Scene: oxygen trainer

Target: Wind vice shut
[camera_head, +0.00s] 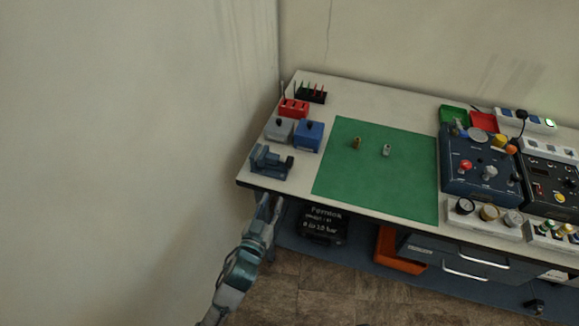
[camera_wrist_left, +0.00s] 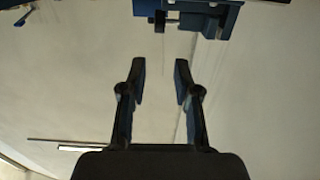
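The vice (camera_head: 270,161) is a small dark blue bench vice at the front left corner of the white table. It also shows at the top of the left wrist view (camera_wrist_left: 190,16), where its upper part is cut off by the frame edge. My left gripper (camera_head: 268,200) is just below and in front of the table's front edge, close to the vice but apart from it. In the left wrist view my left gripper (camera_wrist_left: 160,82) has its two fingers spread with nothing between them. How far the vice jaws are open is too small to tell. My right gripper is not in view.
A green mat (camera_head: 375,190) with two small parts lies right of the vice. Blue (camera_head: 308,135) and grey (camera_head: 279,130) boxes stand behind the vice. The table's front edge (camera_head: 300,199) lies beside my gripper. A wall rises at the left. Control panels (camera_head: 480,170) fill the right side.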

